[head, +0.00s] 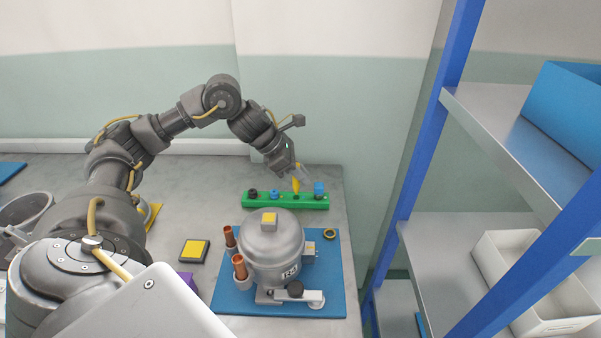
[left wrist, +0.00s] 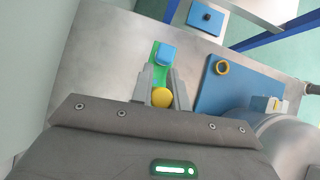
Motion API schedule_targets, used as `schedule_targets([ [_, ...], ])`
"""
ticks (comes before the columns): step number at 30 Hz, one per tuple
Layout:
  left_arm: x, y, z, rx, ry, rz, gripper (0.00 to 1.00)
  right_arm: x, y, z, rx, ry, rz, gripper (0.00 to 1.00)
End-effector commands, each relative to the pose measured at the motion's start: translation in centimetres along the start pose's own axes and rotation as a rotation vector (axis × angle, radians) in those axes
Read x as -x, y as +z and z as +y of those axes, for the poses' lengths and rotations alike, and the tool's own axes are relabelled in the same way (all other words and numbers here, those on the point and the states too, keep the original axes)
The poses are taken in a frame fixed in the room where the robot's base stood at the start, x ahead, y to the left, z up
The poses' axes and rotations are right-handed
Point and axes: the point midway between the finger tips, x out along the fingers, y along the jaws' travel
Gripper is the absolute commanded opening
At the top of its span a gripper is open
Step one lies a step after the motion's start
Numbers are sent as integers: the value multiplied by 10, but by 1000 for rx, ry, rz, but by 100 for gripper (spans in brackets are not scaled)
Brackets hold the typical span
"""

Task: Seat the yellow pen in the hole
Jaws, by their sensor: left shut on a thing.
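My left gripper (head: 299,174) is shut on the yellow pen (head: 296,184) and holds it upright over the green block (head: 260,202). In the left wrist view the round yellow end of the pen (left wrist: 162,97) sits between the two fingers (left wrist: 162,90). The green block has a row of holes with a black piece (head: 253,194) and blue pieces (head: 274,194) in it, and a larger blue cap (head: 319,188) at its right end. A dark hole (head: 296,197) shows just below the pen. I cannot tell whether the pen's tip is inside it. My right gripper is not in view.
A grey compressor (head: 271,248) with copper pipes (head: 239,267) stands on a blue mat (head: 335,275) in front of the block. A yellow ring (head: 330,234) lies on the mat. A blue-framed shelf (head: 430,130) with a white bin (head: 540,280) is on the right.

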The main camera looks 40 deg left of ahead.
Motion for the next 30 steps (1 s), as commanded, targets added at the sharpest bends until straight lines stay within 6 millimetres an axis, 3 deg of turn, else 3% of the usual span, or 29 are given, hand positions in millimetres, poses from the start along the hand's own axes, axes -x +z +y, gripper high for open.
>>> schedule_targets([
  [30, -22, -16, 0, 0, 0, 0, 0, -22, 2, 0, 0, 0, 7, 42],
])
